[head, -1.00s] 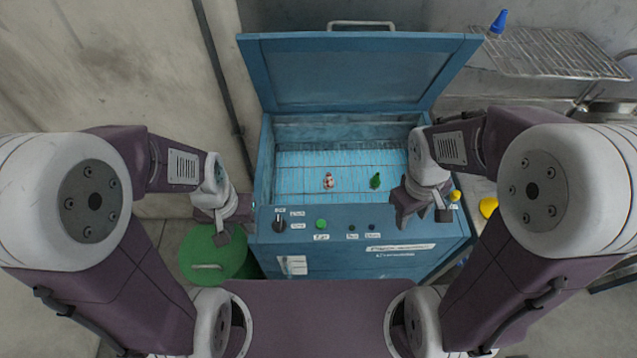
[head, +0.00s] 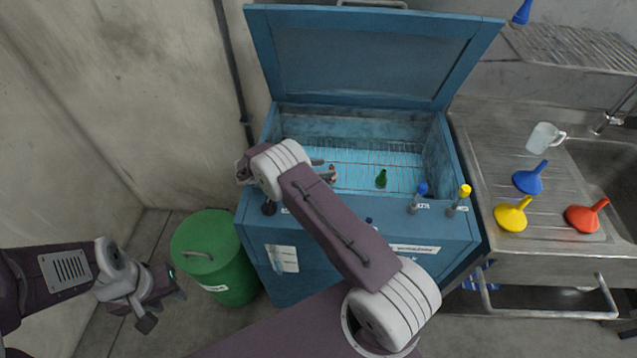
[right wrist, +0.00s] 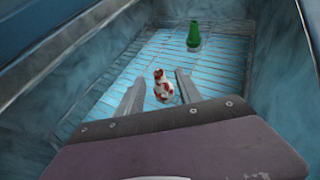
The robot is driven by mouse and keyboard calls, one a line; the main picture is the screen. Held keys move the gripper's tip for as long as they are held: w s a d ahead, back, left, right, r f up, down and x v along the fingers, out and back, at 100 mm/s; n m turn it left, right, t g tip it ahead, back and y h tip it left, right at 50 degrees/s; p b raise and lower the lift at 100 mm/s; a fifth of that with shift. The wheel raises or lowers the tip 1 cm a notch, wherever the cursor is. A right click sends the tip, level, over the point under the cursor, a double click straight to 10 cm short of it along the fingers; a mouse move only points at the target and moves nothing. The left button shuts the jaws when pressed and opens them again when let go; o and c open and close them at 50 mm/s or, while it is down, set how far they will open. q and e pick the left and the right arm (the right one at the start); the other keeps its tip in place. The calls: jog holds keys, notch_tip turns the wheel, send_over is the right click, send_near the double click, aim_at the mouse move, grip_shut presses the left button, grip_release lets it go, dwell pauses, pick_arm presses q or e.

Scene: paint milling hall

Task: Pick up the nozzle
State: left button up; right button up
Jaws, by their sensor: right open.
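A small white nozzle with red blotches (head: 333,173) is on the wire rack inside the open blue cabinet; it also shows in the right wrist view (right wrist: 162,91). A green nozzle-shaped piece (head: 381,179) lies to its right, farther off in the right wrist view (right wrist: 194,38). My right gripper (head: 323,168) is inside the cabinet, open, its two fingers on either side of the red-and-white nozzle in the right wrist view (right wrist: 160,77). I cannot tell whether they touch it. My left gripper (head: 165,308) is open and empty, low at the left near the green bin.
The cabinet (head: 455,238) has its lid (head: 375,55) raised. A green bin (head: 212,255) stands left of it. On the steel sink counter (head: 490,140) at right are blue (head: 528,180), yellow (head: 511,217) and red (head: 583,218) funnels and a clear jug (head: 543,138).

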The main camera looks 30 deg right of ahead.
jog(key=shift+w+f, duration=0.1)
jog(key=shift+d, duration=0.15)
jog(key=shift+p+x, duration=0.3)
jog(key=shift+x, duration=0.55)
jog(key=p+x, duration=0.1)
jog(key=x, duration=0.4)
jog(key=shift+d, duration=0.3)
grip_shut()
